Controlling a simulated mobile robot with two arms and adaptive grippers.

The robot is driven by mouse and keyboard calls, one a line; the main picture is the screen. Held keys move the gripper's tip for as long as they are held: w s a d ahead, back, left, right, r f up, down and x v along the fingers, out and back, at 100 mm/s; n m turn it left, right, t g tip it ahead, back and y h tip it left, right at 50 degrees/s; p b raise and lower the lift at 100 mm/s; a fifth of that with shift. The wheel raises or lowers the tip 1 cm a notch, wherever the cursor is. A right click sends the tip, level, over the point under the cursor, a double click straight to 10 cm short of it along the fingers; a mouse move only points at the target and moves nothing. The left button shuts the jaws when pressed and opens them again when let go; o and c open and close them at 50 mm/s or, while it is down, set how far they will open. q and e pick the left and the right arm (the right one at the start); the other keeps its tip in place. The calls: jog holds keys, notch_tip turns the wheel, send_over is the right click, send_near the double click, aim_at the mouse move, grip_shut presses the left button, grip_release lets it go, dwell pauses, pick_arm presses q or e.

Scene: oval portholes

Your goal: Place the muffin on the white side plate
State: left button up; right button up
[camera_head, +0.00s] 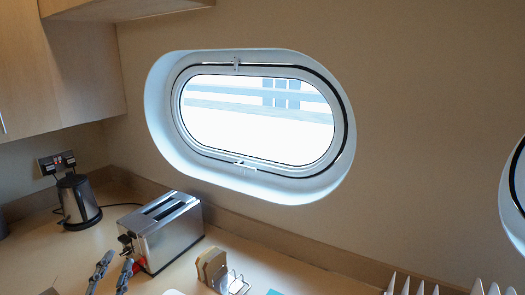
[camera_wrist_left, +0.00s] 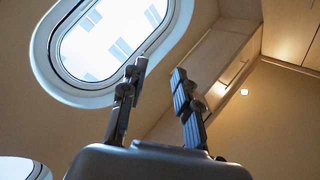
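I see neither the muffin nor the white side plate in either view. My left gripper (camera_head: 118,258) shows at the lower left of the head view, over the counter and just left of the toaster. In the left wrist view its two fingers (camera_wrist_left: 159,72) point up and stand apart, with nothing between them. My right gripper is in neither view.
A steel toaster (camera_head: 163,232) and a dark kettle (camera_head: 77,202) stand on the wooden counter (camera_head: 205,268). A rack with a tan slab (camera_head: 212,267) stands right of the toaster. White upright prongs (camera_head: 405,285) show at the lower right. An oval porthole (camera_head: 250,120) is above.

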pick_arm(q)
jog(key=s+f+n+g+y, duration=0.2)
jog(key=s+f+n+g, duration=0.25)
jog(key=f, duration=0.35)
jog(key=s+f+n+g+y, duration=0.2)
jog(key=s+f+n+g, duration=0.25)
jog(key=f, duration=0.35)
jog(key=s+d+f+m+g+h, duration=0.1)
jog(key=s+d+f+g+h, duration=0.1)
jog(key=s+d+f+g, duration=0.45)
jog(key=s+d+f+g+h, duration=0.2)
jog(key=s+d+f, duration=0.1)
jog(key=s, duration=0.7)
notch_tip(320, 180, down, 32)
jog(key=s+g+b, duration=0.2)
jog(key=b, duration=0.3)
jog(key=s+a+f+m+b, duration=0.1)
jog(key=s+f+b, duration=0.3)
jog(key=s+f, duration=1.2)
notch_tip(320, 180, down, 4)
jog(key=shift+s+a+r+g, duration=0.1)
jog(key=shift+s+a+g, duration=0.35)
jog(key=shift+a, duration=0.2)
